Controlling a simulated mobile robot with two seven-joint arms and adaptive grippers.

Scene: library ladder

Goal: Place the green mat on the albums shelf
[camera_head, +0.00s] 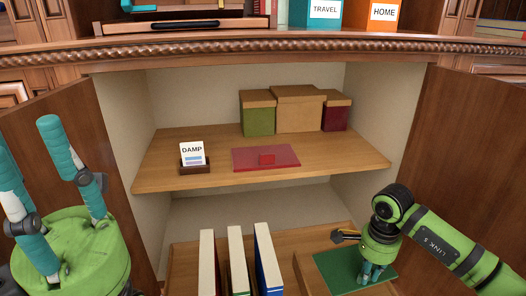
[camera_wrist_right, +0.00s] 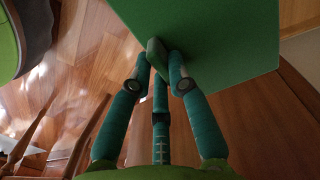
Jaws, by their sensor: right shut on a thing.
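The green mat (camera_head: 334,270) is a flat dark green square with a small raised green grip, at the lower right of the head view. My right gripper (camera_head: 369,272) is shut on that grip. The mat (camera_wrist_right: 225,35) fills the upper part of the right wrist view, with the teal fingers (camera_wrist_right: 160,62) closed around its grip. The albums (camera_head: 237,262) stand upright on the lower shelf (camera_head: 290,243), left of the mat. I cannot tell whether the mat touches the shelf. My left gripper (camera_head: 32,150) is open and empty at the left.
Open cabinet doors (camera_head: 465,125) flank the opening. A wooden-edged area (camera_head: 302,272) lies around the green mat.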

